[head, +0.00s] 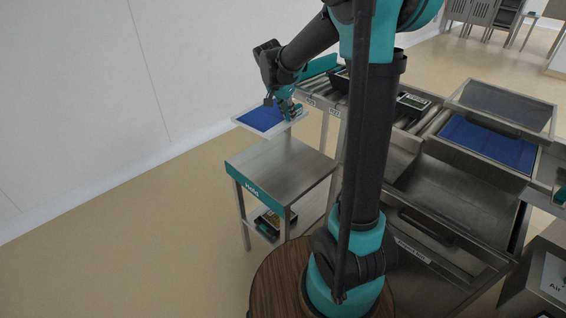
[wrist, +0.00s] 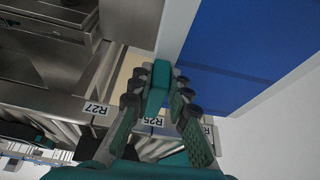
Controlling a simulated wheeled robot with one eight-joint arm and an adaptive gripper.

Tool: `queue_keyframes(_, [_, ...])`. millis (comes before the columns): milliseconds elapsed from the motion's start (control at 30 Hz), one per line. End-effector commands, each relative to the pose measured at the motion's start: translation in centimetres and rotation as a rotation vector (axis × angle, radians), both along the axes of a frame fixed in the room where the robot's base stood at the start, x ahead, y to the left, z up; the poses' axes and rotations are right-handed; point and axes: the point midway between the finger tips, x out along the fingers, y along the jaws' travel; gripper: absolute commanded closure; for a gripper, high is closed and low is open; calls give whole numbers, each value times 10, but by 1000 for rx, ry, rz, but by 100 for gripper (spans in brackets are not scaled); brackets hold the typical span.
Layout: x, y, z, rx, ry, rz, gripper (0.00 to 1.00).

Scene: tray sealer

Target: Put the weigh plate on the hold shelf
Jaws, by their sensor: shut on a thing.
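The weigh plate, a flat blue plate with a white rim (head: 258,119), is held out level above the far left side of the hold shelf. My gripper (head: 287,108) is shut on its right edge. In the wrist view the weigh plate (wrist: 235,55) fills the upper right, and my gripper (wrist: 162,92) is closed at its rim around a teal piece. The hold shelf (head: 285,165) is a steel stand with a teal "Hold" label on its front. Its top is bare, and the plate is above it, apart from it.
A tray with items (head: 268,222) lies on the stand's lower level. A roller conveyor (head: 312,92) runs behind the stand, with a dark tray (head: 413,101) on it. The steel sealer with a blue panel (head: 488,144) stands at right. The floor at left is clear.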

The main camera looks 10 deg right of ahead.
Motion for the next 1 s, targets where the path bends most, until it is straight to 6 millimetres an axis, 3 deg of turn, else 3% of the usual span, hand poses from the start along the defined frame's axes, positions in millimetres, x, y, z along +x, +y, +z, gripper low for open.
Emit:
queue_keyframes(100, [-5,2,14,1,0,-71,100])
queue_keyframes(233, [-6,2,6,2,-1,-100,100])
queue_keyframes(800, [-6,2,-125,2,-2,-97,100])
queue_keyframes(1000, [-6,2,-144,2,-2,-97,100])
